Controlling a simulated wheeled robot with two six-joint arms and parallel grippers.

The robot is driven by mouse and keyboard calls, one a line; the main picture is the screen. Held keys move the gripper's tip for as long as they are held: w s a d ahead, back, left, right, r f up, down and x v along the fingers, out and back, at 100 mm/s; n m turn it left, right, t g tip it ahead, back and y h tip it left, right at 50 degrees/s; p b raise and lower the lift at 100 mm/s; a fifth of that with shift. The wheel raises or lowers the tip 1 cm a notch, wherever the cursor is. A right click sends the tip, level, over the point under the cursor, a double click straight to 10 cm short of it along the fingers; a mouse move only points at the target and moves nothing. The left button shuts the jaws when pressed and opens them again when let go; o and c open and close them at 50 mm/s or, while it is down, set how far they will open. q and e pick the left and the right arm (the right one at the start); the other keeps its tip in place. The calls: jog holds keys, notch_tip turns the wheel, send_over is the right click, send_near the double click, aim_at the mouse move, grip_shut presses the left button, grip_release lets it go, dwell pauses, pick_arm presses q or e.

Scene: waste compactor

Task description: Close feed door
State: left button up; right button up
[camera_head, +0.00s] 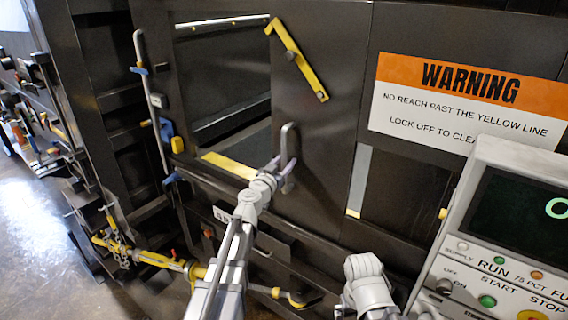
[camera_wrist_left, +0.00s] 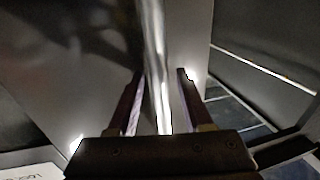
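The feed door (camera_head: 318,125) is a dark sliding panel. It stands to the right of the feed opening (camera_head: 225,85), which is uncovered. A grey vertical bar handle (camera_head: 289,138) sits near the door's left edge. My left gripper (camera_head: 284,166) is at the lower part of this handle. In the left wrist view, the handle (camera_wrist_left: 156,60) runs between the two fingers of my left gripper (camera_wrist_left: 160,100). The fingers are apart, with a visible gap on the handle's right side. Part of my right arm shows at the bottom, but its gripper cannot be made out.
A yellow latch bar (camera_head: 298,62) slants above the handle. A yellow strip (camera_head: 229,165) marks the opening's lower edge. A warning sign (camera_head: 470,100) and a control panel (camera_head: 500,245) stand at the right. A tall grey rod (camera_head: 151,100) stands left of the opening.

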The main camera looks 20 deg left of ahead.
pick_arm(q)
grip_shut()
dwell(1.2)
